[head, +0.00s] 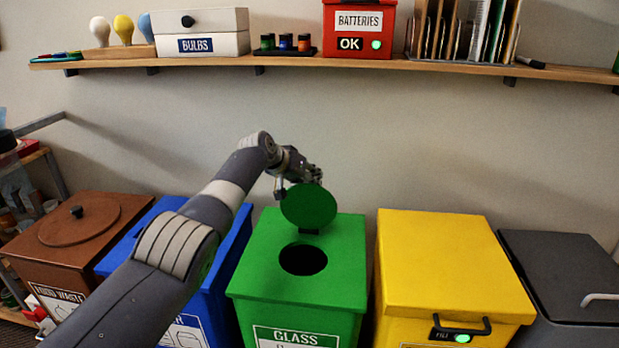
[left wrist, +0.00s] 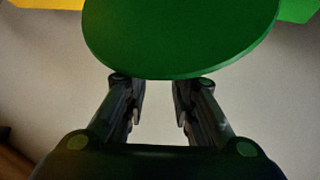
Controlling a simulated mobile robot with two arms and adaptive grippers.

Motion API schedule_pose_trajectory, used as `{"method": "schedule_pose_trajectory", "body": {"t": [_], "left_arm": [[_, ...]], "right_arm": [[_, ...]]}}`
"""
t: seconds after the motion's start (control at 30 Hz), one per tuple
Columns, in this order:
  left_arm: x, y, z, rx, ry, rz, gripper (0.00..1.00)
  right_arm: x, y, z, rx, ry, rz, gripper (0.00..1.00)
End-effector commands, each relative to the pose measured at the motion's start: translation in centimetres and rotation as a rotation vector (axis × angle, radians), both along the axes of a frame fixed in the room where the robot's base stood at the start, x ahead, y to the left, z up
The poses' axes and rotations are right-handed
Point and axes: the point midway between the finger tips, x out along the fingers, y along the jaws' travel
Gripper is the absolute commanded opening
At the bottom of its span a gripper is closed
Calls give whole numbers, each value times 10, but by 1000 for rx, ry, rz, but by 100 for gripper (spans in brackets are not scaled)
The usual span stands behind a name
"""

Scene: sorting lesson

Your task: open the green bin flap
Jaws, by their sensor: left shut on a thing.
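The green bin (head: 250,278), labelled GLASS, stands at the middle, with a dark round hole (head: 303,259) in its top. Its round green flap (head: 308,206) stands raised at the back of the hole, so the hole is uncovered. My left gripper (head: 314,176) is at the flap's upper edge and is shut on it; the flap partly hides the fingers. In the left wrist view, the flap (left wrist: 180,35) fills the top middle, its rim at the fingertips of my left gripper (left wrist: 160,86). My right gripper is in neither view.
A blue bin (head: 232,262) stands left of the green one, partly behind my left arm. A brown bin (head: 110,243) is farther left. A yellow bin (head: 445,255) and a grey bin (head: 560,270) stand right. A loaded shelf (head: 400,66) runs along the wall above.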

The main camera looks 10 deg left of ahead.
Motion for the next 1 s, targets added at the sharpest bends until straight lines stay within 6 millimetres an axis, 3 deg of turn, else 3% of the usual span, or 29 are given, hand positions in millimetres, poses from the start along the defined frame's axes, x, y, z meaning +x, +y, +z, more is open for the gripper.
{"method": "schedule_pose_trajectory", "body": {"t": [0.03,0.27,0.3,0.37,1.0], "left_arm": [[-4,5,-18,14,27,2,0],[-5,5,-18,15,29,1,0],[-5,5,-19,15,29,1,32],[-5,5,-19,15,29,1,45],[-6,5,-8,4,17,0,46]], "right_arm": [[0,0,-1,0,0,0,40],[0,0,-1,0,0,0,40],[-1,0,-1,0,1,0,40],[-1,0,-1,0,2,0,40],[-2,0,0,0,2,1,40]]}}
